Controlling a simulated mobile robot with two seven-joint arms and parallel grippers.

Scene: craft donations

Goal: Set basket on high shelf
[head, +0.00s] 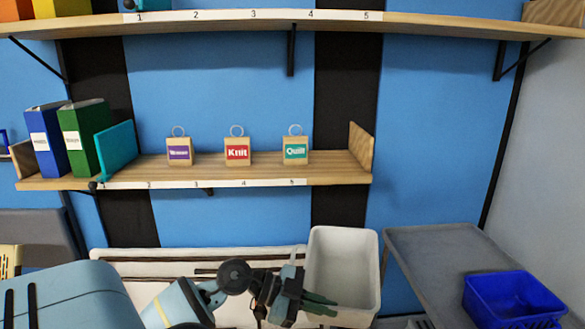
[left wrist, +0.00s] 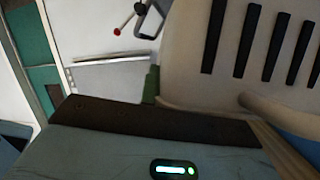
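The high shelf (head: 330,24) is a wooden board across the top of the head view, with a strip numbered 1 to 5 on its front edge. Two open containers could be the basket: a white bin (head: 343,245) at the lower middle and a blue bin (head: 512,300) at the lower right. My left gripper (head: 320,304), with green fingertips, is in front of the white bin's lower left part and overlaps it. I cannot tell whether it touches the bin or how far apart its fingers are. My right gripper is not in view.
A lower shelf (head: 335,165) holds three tagged bags, labelled purple (head: 179,152), red (head: 237,152) and teal (head: 295,150), and binders (head: 82,140) at left. A grey table (head: 430,245) carries the blue bin. Black brackets support the high shelf, whose visible middle is clear.

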